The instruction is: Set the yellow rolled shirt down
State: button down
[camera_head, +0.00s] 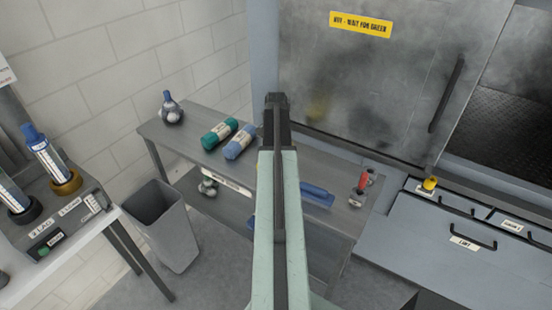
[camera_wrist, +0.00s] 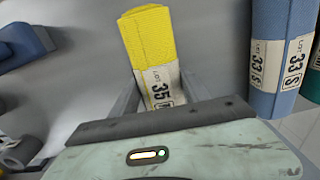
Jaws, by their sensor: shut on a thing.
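The yellow rolled shirt (camera_wrist: 147,38) shows in the wrist view with a white label reading LOT 35. My gripper (camera_wrist: 158,80) is shut on its labelled end, one grey finger on each side. The roll lies over a grey surface; I cannot tell whether it touches it. In the head view my arm reaches over the grey table (camera_head: 190,130) and hides the gripper and most or all of the shirt. A blue roll labelled LOT 33 (camera_wrist: 281,45) is to the right of the shirt in the wrist view, apart from it. It also shows in the head view (camera_head: 240,142).
A green roll (camera_head: 219,133) lies beside the blue one. A blue-capped bottle (camera_head: 171,108) stands at the table's far left corner. A blue tray-like thing (camera_head: 317,195) and a red-handled tool (camera_head: 360,188) are right of my arm. A metal cabinet door (camera_head: 385,85) rises behind.

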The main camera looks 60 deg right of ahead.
jog(key=shift+r, duration=0.15)
jog(key=shift+f, duration=0.2)
jog(key=c, duration=0.5)
grip_release()
jog(key=shift+r, duration=0.15)
notch_tip(320, 180, up, 12)
jog(key=p, duration=1.2)
jog(key=shift+s+r, duration=0.1)
jog(key=shift+s, duration=0.05)
